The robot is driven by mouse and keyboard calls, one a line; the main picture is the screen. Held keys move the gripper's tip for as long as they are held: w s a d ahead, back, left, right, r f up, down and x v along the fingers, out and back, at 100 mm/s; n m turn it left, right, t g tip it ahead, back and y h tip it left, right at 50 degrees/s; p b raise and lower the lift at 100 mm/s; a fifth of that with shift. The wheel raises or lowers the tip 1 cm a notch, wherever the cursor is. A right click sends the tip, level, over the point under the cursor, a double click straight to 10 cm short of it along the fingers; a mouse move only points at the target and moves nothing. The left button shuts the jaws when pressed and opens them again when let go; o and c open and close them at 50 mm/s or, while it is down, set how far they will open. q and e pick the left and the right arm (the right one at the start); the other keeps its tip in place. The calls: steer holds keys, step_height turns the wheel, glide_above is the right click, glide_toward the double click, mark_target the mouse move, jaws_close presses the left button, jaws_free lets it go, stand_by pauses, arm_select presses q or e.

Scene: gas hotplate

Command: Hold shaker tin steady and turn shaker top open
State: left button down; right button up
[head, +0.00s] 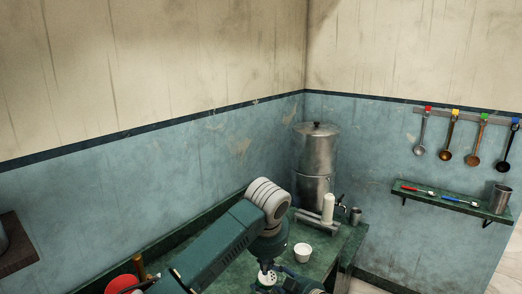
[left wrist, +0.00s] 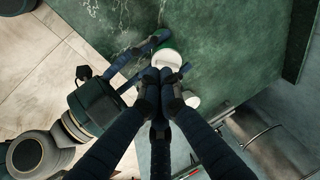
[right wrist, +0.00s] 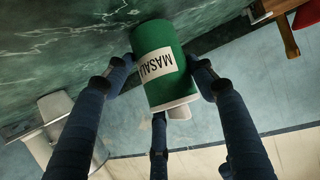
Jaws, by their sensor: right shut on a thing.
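The shaker tin is a green can with a "MASALA" label (right wrist: 165,60) in the right wrist view. A white band and a smaller white piece show at its lower end in that picture. My right gripper (right wrist: 165,72) is shut around the tin, one finger on each side. The white shaker top (head: 266,280) shows in the head view and as a white disc in the left wrist view (left wrist: 163,58). My left gripper (head: 266,264) is right at the shaker top. Its fingertips (left wrist: 160,74) are close together and overlap the disc's edge; contact is unclear.
A white cup (head: 303,253) stands on the green counter near the grippers. A metal urn (head: 314,165), a white bottle (head: 328,208) and a small metal cup (head: 355,215) stand in the back corner. A red item (head: 122,284) is at lower left. Ladles hang above a wall shelf (head: 450,203).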

mark_target(262, 280)
arm_select(q)
steer(key=shift+w+a+f+m+h, duration=0.5)
steer(key=shift+f+m, duration=0.35)
steer(key=shift+m, duration=0.2)
steer(key=shift+w+a+f+m+h, duration=0.35)
steer(key=shift+w+a+f+m, duration=0.15)
steer(key=shift+f+m, duration=0.5)
steer(key=shift+w+a+f+m+h, duration=0.45)
steer(key=shift+a+f+m, duration=0.2)
steer(key=shift+m, duration=0.5)
steer(key=shift+w+d+f, duration=0.1)
steer(key=shift+d+f, duration=0.05)
steer(key=shift+d, duration=0.5)
steer(key=shift+s+d+f, duration=0.15)
steer(key=shift+s+d, duration=0.05)
steer(key=shift+s, duration=0.3)
steer(key=shift+s+a, duration=0.1)
